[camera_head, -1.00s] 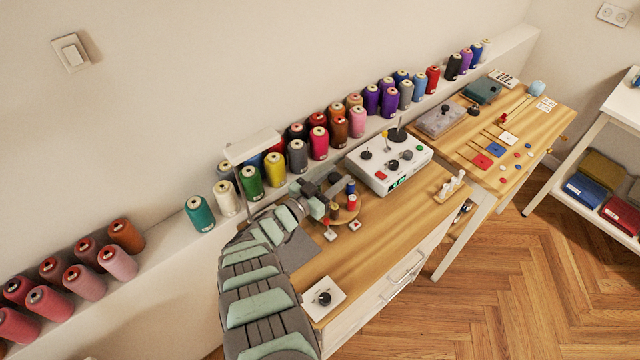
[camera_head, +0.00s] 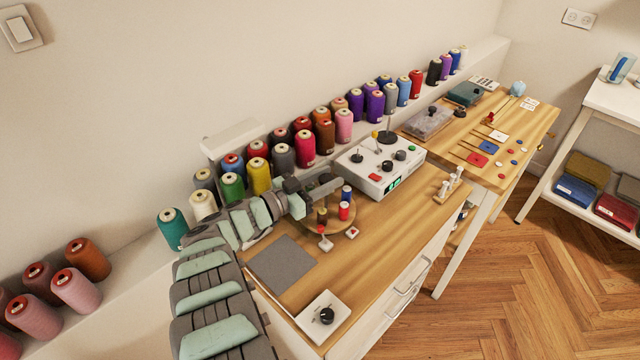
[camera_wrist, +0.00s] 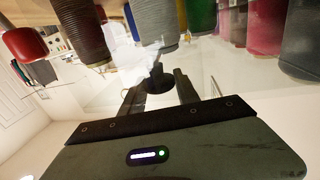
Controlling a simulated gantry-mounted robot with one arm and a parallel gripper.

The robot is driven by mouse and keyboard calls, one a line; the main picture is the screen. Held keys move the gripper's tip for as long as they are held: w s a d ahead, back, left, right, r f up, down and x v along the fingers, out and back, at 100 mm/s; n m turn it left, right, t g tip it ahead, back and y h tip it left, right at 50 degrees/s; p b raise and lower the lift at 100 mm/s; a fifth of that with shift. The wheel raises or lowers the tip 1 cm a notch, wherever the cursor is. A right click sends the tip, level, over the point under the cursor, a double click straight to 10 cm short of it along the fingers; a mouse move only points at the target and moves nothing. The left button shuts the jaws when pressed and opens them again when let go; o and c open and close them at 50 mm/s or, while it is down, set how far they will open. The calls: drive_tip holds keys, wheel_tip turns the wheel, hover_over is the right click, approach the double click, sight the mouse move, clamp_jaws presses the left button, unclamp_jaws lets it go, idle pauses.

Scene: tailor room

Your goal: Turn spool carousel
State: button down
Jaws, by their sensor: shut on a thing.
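The spool carousel is a round wooden disc (camera_head: 334,226) on the near table. It carries small spools: a blue one (camera_head: 346,193), a red one (camera_head: 344,211) and a brown one (camera_head: 322,215). My gripper (camera_head: 325,187) reaches over the disc from the left and hides its back part. In the wrist view, my gripper's fingers (camera_wrist: 159,88) are shut on a small dark knob (camera_wrist: 158,80). A brown spool (camera_wrist: 80,30) and a red one (camera_wrist: 25,43) show close by at the upper left. Whether the knob joins the disc is hidden.
A white control box (camera_head: 379,165) stands right of the carousel. Large thread cones, such as a yellow one (camera_head: 259,175), line the ledge behind. A grey mat (camera_head: 286,263) and a white dish with a black knob (camera_head: 323,318) lie in front.

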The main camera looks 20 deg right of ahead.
drive_tip(key=shift+f, duration=0.15)
drive_tip(key=c, duration=0.9)
unclamp_jaws()
drive_tip(key=shift+c, duration=0.2)
drive_tip(key=p+v, duration=0.2)
drive_tip(key=v, duration=0.8)
drive_tip(key=shift+a, duration=0.35)
drive_tip(key=shift+o, duration=0.2)
